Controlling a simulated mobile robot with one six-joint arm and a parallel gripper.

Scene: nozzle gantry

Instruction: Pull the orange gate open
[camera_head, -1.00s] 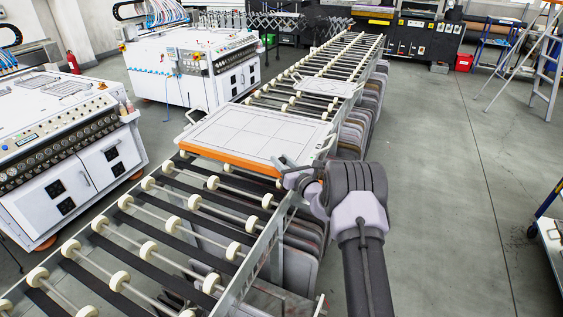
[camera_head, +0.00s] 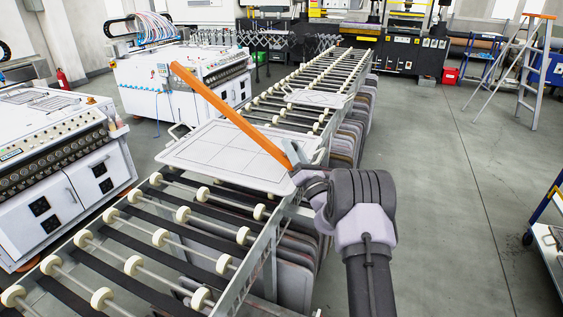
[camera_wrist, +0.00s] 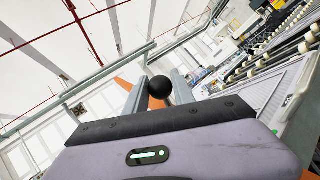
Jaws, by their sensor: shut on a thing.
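The orange gate (camera_head: 228,112) is a long bar over the conveyor in the head view. It slopes up to the left, its left end well above the white framed panel and its lower right end beside my gripper (camera_head: 296,160). In the wrist view part of the orange gate (camera_wrist: 124,84) shows behind the fingers. There, my gripper (camera_wrist: 158,90) has its two grey fingers around a black ball knob (camera_wrist: 159,87) and is shut on it. How the knob joins the gate is hidden.
The white framed panel (camera_head: 220,150) lies on the roller conveyor (camera_head: 160,238). White machines (camera_head: 65,150) stand along the left. A stepladder (camera_head: 535,75) stands at the back right. The grey floor (camera_head: 450,200) to the right is clear.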

